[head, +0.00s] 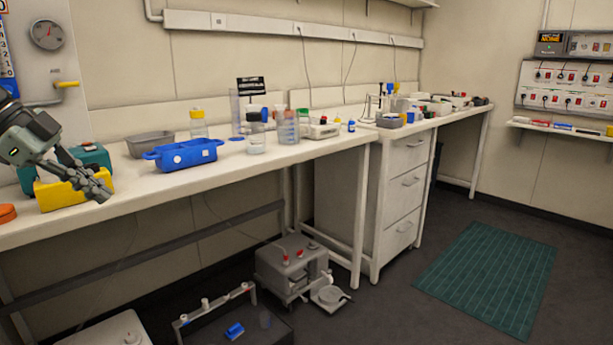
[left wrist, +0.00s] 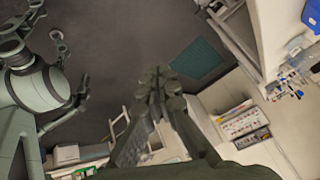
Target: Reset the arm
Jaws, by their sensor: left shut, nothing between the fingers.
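My left gripper (head: 98,188) is at the left of the head view, shut and empty, angled down to the right. It is in front of the yellow box (head: 62,194) on the bench and hides part of it; I cannot tell the gap between them. In the left wrist view the same gripper (left wrist: 160,84) has its fingers together, with grey floor beyond the tips. Parts of my own body show at the left of that view. A dark, small shape there may be my right gripper, but its jaws are not clear.
The long white bench (head: 150,190) holds a blue tray (head: 182,154), a grey tray (head: 150,144), a teal case (head: 92,158) and several bottles. A grey device (head: 291,265) stands on the floor below. A green mat (head: 487,278) lies on open floor at the right.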

